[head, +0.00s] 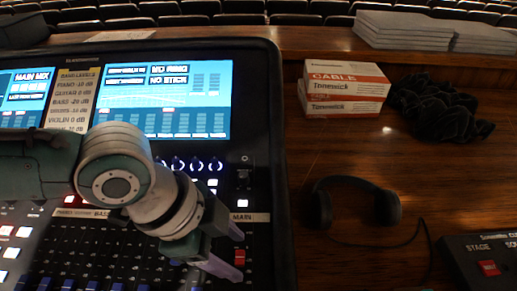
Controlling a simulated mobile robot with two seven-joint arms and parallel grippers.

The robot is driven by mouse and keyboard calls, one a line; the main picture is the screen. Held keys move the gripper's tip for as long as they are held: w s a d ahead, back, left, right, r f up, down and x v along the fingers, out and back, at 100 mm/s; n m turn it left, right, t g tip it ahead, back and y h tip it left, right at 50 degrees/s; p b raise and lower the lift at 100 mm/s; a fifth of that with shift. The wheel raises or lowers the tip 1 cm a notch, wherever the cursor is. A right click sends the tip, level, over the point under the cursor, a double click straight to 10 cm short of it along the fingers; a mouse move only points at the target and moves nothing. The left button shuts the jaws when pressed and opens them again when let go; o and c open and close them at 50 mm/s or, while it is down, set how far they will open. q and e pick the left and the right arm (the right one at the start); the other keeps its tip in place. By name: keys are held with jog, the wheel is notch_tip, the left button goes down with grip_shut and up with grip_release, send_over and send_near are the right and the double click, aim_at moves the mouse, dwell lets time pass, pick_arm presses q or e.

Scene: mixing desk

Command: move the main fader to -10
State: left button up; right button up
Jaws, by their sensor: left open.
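The mixing desk (262,190) fills the left of the head view. Its main fader (239,257) has a red cap and sits below the "MAIN" label at the desk's right edge. My left gripper (235,252) reaches over the desk from the left. Its jaws are open, with one fingertip above the red cap and one below it in the picture. I cannot tell whether either finger touches the cap. The arm and gripper hide part of the desk and much of the fader's scale. My right gripper is not in view.
A paper list of levels (75,95) lies over the desk's screens (170,95). On the wooden table to the right are cable boxes (343,88), a dark cloth-like bundle (440,108), headphones (355,203) and a stage box with a red button (488,268). Several channel faders stand left of the gripper.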

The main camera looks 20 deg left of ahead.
pick_arm(q)
jog(key=p+v, duration=0.1)
jog(key=v, duration=0.8)
jog(key=shift+r, duration=0.15)
jog(key=shift+a, duration=0.1)
jog(key=s+d+r+n+h, duration=0.15)
jog(key=s+d, duration=0.25)
jog(key=d, duration=0.5)
jog(key=s+a+n+t+y, duration=0.1)
jog(key=s+a+n+y, duration=0.5)
jog(key=a+n, duration=0.6)
notch_tip(320, 180, up, 37)
jog(key=s+a+p, duration=0.1)
jog(key=p, duration=3.5)
jog(key=shift+s+a+f+h, duration=0.2)
jog(key=shift+s+a+h, duration=0.05)
jog(key=shift+s+h, duration=0.15)
jog(key=shift+m, duration=0.25)
